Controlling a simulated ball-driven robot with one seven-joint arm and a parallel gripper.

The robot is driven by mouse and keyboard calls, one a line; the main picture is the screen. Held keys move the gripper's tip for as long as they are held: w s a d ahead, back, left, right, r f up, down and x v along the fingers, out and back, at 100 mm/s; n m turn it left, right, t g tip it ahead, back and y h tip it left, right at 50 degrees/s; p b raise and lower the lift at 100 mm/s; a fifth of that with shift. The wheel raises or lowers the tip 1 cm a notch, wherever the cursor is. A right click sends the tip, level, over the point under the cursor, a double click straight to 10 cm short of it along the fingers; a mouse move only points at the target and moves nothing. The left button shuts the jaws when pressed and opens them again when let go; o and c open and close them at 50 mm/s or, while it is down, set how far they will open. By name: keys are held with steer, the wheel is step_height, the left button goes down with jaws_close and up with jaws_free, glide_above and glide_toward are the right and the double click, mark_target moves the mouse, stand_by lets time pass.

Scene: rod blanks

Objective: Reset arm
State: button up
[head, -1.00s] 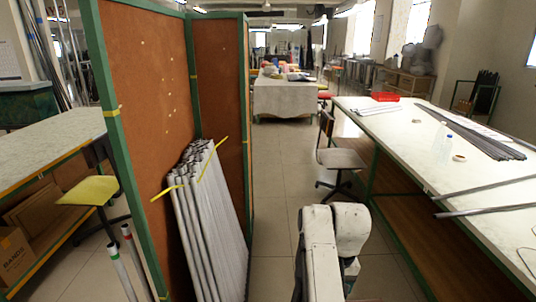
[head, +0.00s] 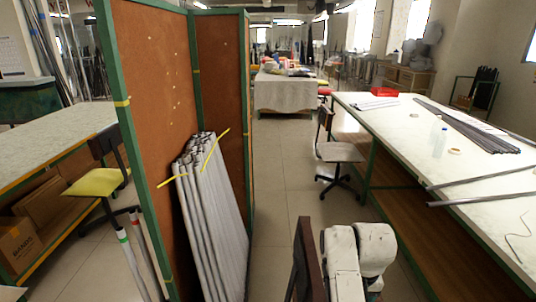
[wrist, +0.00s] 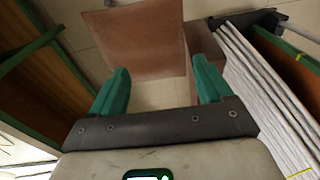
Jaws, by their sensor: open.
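My gripper (wrist: 160,65) shows in the wrist view with its two green fingers wide apart. Nothing is between the fingers. In the head view my white arm (head: 357,262) is at the bottom, right of centre, and the gripper itself cannot be made out. A bundle of grey rods (head: 213,215) leans in the corner of a brown, green-framed partition (head: 152,75), left of my arm. The rods also show at the right of the wrist view (wrist: 262,90), apart from the fingers.
A yellow-seated chair (head: 95,182) is at left. The aisle floor (head: 285,170) between partition and bench is open.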

steer(key=s+d+f+t+h, duration=0.1)
steer(key=s+d+f, duration=0.2)
steer(key=s+d, duration=0.3)
steer(key=s+t, duration=0.3)
steer(key=s, duration=1.7)
steer(key=s+d+f+g, duration=0.1)
steer(key=s+f+g, duration=0.3)
steer(key=s, duration=0.6)
steer(key=shift+s+d+f+y, duration=0.15)
steer(key=shift+d+f+y, duration=0.15)
steer(key=shift+f, duration=0.35)
